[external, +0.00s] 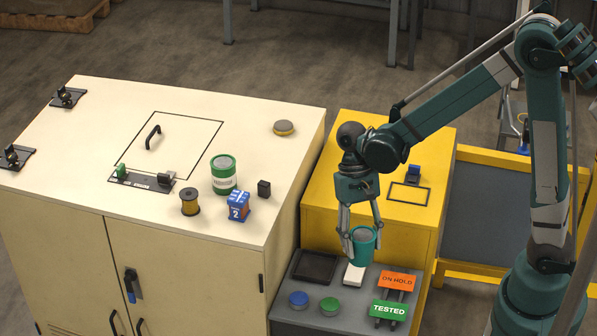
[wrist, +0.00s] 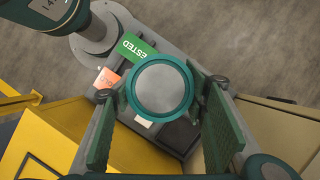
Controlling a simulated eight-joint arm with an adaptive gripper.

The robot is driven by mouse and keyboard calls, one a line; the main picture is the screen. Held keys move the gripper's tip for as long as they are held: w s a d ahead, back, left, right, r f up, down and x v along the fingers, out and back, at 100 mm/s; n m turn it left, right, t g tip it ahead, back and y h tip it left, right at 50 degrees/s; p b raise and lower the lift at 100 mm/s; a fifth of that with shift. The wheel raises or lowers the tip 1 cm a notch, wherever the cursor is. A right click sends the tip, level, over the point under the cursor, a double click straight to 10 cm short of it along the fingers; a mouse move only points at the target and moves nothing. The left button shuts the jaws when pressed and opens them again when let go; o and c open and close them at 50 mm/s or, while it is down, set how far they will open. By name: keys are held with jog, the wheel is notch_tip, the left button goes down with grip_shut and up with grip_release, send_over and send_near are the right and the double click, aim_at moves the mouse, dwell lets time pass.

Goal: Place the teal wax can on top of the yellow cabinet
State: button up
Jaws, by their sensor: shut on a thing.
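The teal wax can (external: 363,246) is between the fingers of my gripper (external: 361,232), upright, with a grey top. In the wrist view the can's round grey lid with a teal rim (wrist: 160,88) sits between the two green finger pads (wrist: 160,100). My gripper is shut on it, over the grey low shelf (external: 285,318). The can looks raised above the shelf, but the exact gap is unclear. The yellow cabinet (external: 318,207) stands just behind; its top bears a dark rectangular outline (external: 409,193) and a small blue item (external: 413,174). My arm hides part of that top.
The grey shelf holds a black tray (external: 316,267), a white block (external: 354,274), blue (external: 299,298) and green (external: 329,306) discs, and ON HOLD (external: 397,281) and TESTED (external: 389,310) signs. The cream cabinet (external: 90,100) at left carries a green-white can (external: 223,174) and other small items.

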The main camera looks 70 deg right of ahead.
send_over(356, 303)
notch_tip(356, 303, down, 8)
jog(key=shift+f, duration=0.25)
jog(key=shift+d, duration=0.1)
dwell(0.3)
notch_tip(356, 303, down, 6)
jog(key=b, duration=0.1)
jog(key=shift+f+b, duration=0.15)
jog(key=shift+b, duration=0.15)
dwell(0.4)
jog(key=shift+f+b, duration=0.55)
jog(key=shift+f, duration=1.35)
jog(key=shift+f, duration=0.1)
